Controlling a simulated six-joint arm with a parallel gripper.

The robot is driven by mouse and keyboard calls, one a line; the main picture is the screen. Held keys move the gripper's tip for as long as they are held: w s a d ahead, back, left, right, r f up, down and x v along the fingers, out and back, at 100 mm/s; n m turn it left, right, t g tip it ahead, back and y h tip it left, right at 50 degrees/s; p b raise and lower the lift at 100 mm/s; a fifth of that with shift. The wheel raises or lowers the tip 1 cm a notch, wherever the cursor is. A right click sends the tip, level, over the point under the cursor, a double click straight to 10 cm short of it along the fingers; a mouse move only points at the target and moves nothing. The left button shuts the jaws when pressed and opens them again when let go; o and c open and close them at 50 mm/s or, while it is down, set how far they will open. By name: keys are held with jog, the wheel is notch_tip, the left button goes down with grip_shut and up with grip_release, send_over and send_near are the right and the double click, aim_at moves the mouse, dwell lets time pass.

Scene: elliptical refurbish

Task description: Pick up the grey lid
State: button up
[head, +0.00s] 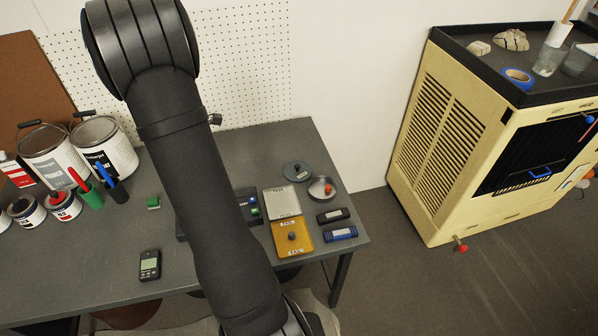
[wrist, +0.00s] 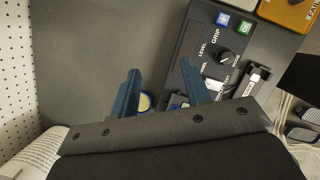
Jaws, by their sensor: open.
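A round dark grey lid (head: 297,172) with a small knob lies on the grey table, near its back right part. A shinier, lighter round piece (head: 326,194) with a red knob sits just to its right; I cannot tell which one is the task's lid. My gripper (wrist: 159,66) is open, with its blue fingers spread and nothing held between the tips. It is over the table beside a dark control box (wrist: 215,50). In the head view my arm hides the gripper. No lid is clear in the wrist view.
A light tray (head: 281,204) and a yellow tray (head: 277,245) lie near the lid. Two small dark and blue blocks (head: 340,234) are to their right. Paint cans (head: 103,145) stand at the left. A handheld meter (head: 150,265) lies at the front.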

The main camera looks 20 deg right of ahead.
jog(key=w+d+r+m+g, duration=0.1)
jog(key=w+d+m, duration=0.1)
jog(key=d, duration=0.5)
jog(key=w+d+r+m, duration=0.1)
jog(key=w+d, duration=0.1)
jog(key=d, duration=0.4)
jog(key=m+y, duration=0.2)
jog(key=m, duration=0.1)
send_over(298, 166)
jog(key=shift+g, duration=0.4)
jog(key=f, duration=0.9)
jog(key=shift+a, duration=0.25)
jog(key=shift+w+d+f, duration=0.1)
jog(key=shift+w+f, duration=0.05)
jog(key=shift+f, duration=2.85)
jog(key=shift+c, duration=0.4)
grip_shut()
